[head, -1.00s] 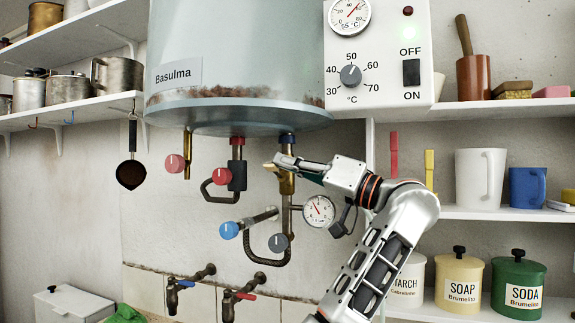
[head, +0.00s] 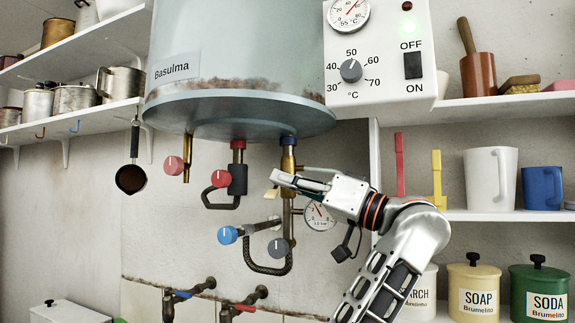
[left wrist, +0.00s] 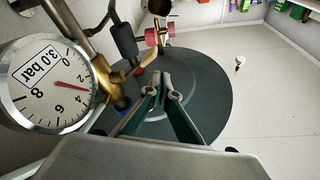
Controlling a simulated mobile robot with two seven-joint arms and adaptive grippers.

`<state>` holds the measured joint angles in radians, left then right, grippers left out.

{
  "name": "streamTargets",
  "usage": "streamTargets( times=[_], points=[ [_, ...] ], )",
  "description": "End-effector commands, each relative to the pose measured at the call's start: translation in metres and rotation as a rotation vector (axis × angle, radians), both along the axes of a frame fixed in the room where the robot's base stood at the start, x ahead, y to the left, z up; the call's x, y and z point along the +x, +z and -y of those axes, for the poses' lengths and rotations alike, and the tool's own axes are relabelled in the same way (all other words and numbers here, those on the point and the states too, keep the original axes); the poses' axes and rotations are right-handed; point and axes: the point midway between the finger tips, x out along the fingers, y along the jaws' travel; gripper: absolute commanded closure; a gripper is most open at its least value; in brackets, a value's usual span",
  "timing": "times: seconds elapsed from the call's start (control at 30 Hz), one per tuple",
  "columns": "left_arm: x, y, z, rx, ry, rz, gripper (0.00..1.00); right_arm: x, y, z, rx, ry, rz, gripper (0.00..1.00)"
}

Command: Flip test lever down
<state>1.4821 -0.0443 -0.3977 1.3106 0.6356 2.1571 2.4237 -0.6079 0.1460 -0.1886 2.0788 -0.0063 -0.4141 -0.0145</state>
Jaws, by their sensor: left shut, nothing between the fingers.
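A brass valve (head: 288,160) hangs below the blue collar (head: 288,140) under the boiler. A thin pale bar (head: 320,169) reaches right from it, nearly level; it may be the test lever, but I cannot be sure. My left gripper (head: 274,180) is shut and empty, pointing left across the pipe just below this bar. Contact with the valve or bar cannot be made out. In the left wrist view the closed green fingers (left wrist: 161,92) point toward the boiler's dark underside, with the brass fitting (left wrist: 112,85) to their left. My right gripper is out of view.
A pressure gauge (head: 320,215) sits close behind my left gripper and partly hidden. Red knobs (head: 221,178), a blue knob (head: 227,235) and a grey knob (head: 278,247) crowd the pipes. The boiler (head: 240,105) is above, and shelves (head: 510,215) stand at right.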

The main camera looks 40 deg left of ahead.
Motion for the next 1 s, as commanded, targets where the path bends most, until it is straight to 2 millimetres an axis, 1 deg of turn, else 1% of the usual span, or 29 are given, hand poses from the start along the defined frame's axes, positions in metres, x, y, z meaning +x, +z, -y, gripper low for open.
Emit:
streamTargets(
  times=[0.17, 0.5, 0.6, 0.8, 1.0],
  points=[
    [0.004, -0.006, 0.016, -0.001, -0.003, -0.005, 1.0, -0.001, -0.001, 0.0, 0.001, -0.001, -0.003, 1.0],
    [0.012, -0.029, 0.079, -0.001, -0.002, -0.008, 1.0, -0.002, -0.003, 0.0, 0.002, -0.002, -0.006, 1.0],
    [0.014, -0.034, 0.094, 0.0, -0.003, -0.007, 1.0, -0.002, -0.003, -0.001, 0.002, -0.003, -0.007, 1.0],
    [0.016, -0.039, 0.11, 0.0, -0.001, -0.005, 1.0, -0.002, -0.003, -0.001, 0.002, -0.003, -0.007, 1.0],
    [0.016, -0.041, 0.113, -0.001, 0.0, -0.005, 1.0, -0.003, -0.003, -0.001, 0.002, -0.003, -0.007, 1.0]
  ],
)
